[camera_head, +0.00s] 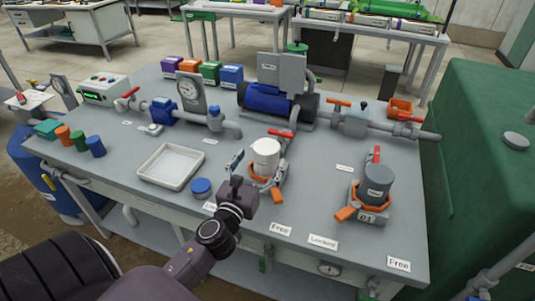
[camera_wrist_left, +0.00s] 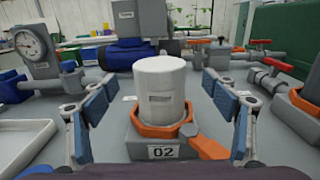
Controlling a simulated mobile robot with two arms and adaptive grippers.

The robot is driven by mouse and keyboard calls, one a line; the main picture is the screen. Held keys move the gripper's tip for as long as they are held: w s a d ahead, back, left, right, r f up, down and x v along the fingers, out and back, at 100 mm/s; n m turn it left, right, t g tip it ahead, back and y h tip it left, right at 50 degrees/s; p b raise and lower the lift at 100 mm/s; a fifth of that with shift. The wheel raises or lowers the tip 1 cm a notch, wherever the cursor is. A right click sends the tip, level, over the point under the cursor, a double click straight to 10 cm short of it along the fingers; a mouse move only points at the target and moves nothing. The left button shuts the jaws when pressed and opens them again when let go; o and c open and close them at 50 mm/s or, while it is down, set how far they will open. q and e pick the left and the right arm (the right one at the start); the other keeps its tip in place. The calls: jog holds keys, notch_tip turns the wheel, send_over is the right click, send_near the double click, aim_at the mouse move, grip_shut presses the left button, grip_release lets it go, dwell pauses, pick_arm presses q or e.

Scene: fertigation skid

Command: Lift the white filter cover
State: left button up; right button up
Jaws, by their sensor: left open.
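The white filter cover (camera_head: 266,153) is an upright white cylinder seated in an orange ring (camera_head: 262,182) on a grey base, left of the dark grey cover. In the left wrist view the white cover (camera_wrist_left: 160,88) stands centred, with an orange lever (camera_wrist_left: 208,147) at the ring's lower right and a label reading 02 (camera_wrist_left: 162,152). My left gripper (camera_head: 243,176) is open at the near left side of the cover. In the left wrist view its blue-padded fingers are spread to either side with visible gaps from the cover. My right gripper is out of view.
A dark grey cover (camera_head: 378,178) stands in a second housing marked 01 at right. A white tray (camera_head: 143,178) and a blue cap (camera_head: 201,190) lie left of my gripper. A red-handled valve (camera_head: 282,133) and blue pump (camera_head: 268,100) stand behind the white cover.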

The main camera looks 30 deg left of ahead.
aim_at(270, 141)
pick_arm(q)
jog(key=x, duration=0.1)
jog(key=p+x, duration=0.1)
jog(key=x, duration=0.1)
jog(key=shift+w+a+r, duration=0.1)
jog(key=shift+w+r, duration=0.1)
jog(key=shift+w, duration=0.1)
jog(key=shift+x, duration=0.85)
jog(key=shift+f, duration=0.15)
jog(key=c, duration=1.4)
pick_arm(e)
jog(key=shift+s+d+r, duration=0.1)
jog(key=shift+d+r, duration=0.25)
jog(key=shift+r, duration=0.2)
pick_arm(q)
jog(key=shift+o, duration=0.2)
jog(key=shift+r, duration=0.2)
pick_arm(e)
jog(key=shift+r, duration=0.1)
pick_arm(q)
notch_tip(270, 141, up, 7)
jog(key=p, duration=0.2)
jog(key=shift+f+p, duration=0.2)
jog(key=shift+p, duration=0.1)
notch_tip(270, 141, up, 13)
jog(key=p, duration=0.2)
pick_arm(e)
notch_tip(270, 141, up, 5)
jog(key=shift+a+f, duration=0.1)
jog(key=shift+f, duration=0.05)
